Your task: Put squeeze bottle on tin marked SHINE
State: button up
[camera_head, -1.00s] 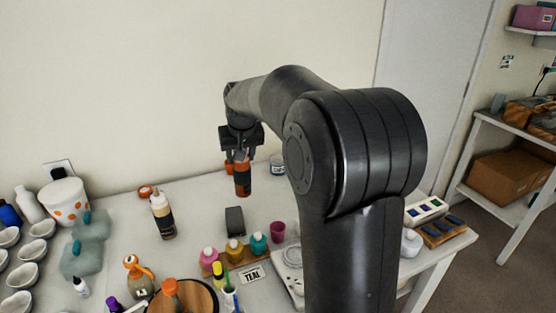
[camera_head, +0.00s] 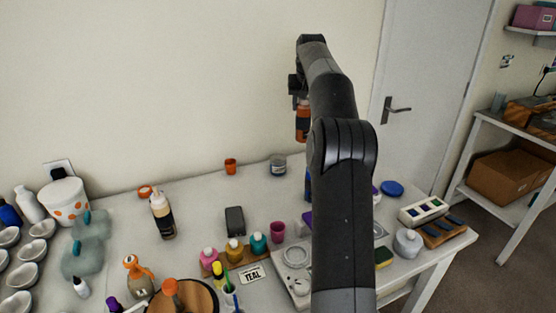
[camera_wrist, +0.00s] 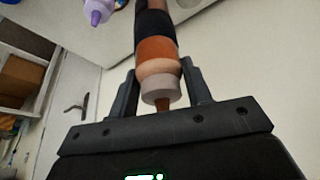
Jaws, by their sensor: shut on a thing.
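A squeeze bottle (camera_head: 302,124) with an orange body hangs in my gripper (camera_head: 300,98), well above the table. In the wrist view the bottle (camera_wrist: 158,58) shows an orange band, a dark part, a pale cap and a brown nozzle pointing toward the camera, between the two fingers of my gripper (camera_wrist: 158,88), which is shut on it. A small tin-like container (camera_head: 278,165) stands at the back of the table, below and left of the bottle. No SHINE marking is readable, so I cannot tell which thing is that tin. My arm hides part of the table's right half.
A similar bottle with a pale cap (camera_head: 162,215) stands at left. An orange cup (camera_head: 230,166), a dark block (camera_head: 235,220), a pink cup (camera_head: 277,231) and small paint bottles (camera_head: 235,250) stand mid-table. A blue lid (camera_head: 391,188) lies at right. The back middle is mostly clear.

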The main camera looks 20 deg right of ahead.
jog(key=shift+d, duration=0.95)
jog(key=w+a+f, duration=0.7)
jog(key=w+f, duration=0.1)
jog(key=f, duration=0.2)
jog(key=shift+w+a+f, duration=0.25)
jog(key=shift+a+f, duration=0.05)
jog(key=shift+f, duration=0.2)
jog(key=o, duration=1.4)
jog(key=shift+o, duration=0.2)
